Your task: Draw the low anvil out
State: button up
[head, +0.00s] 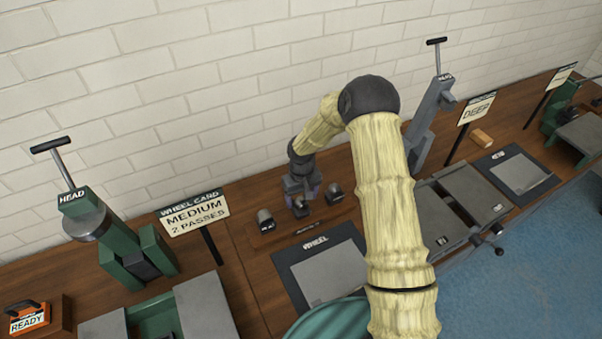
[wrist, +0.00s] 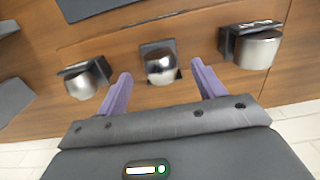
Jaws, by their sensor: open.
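Three silvery metal anvils stand in a row on a small wooden rack on the bench; their labels are too small to read, so I cannot tell which is the low one. In the head view they are the left anvil (head: 265,218), the middle anvil (head: 300,208) and the right anvil (head: 334,194). My gripper (head: 303,194) is open and empty, just above the middle anvil. In the wrist view the middle anvil (wrist: 160,64) shows between and beyond the purple fingertips (wrist: 161,69). The other two anvils (wrist: 85,79) (wrist: 256,48) lie outside the fingers.
A dark mat marked WHEEL (head: 325,272) lies in front of the rack. A card reading MEDIUM, 2 PASSES (head: 195,214) stands to its left, by a green wheel machine (head: 130,250). A grey machine (head: 430,125) stands to the right. The brick wall is close behind.

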aim_at(302, 200)
notch_tip(302, 200, up, 16)
jog(key=b, duration=0.3)
jog(key=shift+f, duration=0.15)
dwell(1.0)
jog(key=s+d+r+m+t, duration=0.1)
jog(key=s+d, duration=0.4)
jog(key=s, duration=0.6)
jog(key=s+d+r+m+t, duration=0.1)
jog(key=s+d+r+m, duration=0.1)
jog(key=s+d, duration=0.4)
jog(key=s+m, duration=0.1)
jog(key=s, duration=0.4)
jog(key=shift+d+r+m+t, duration=0.15)
jog(key=shift+r+m+t, duration=0.15)
jog(key=shift+r, duration=0.05)
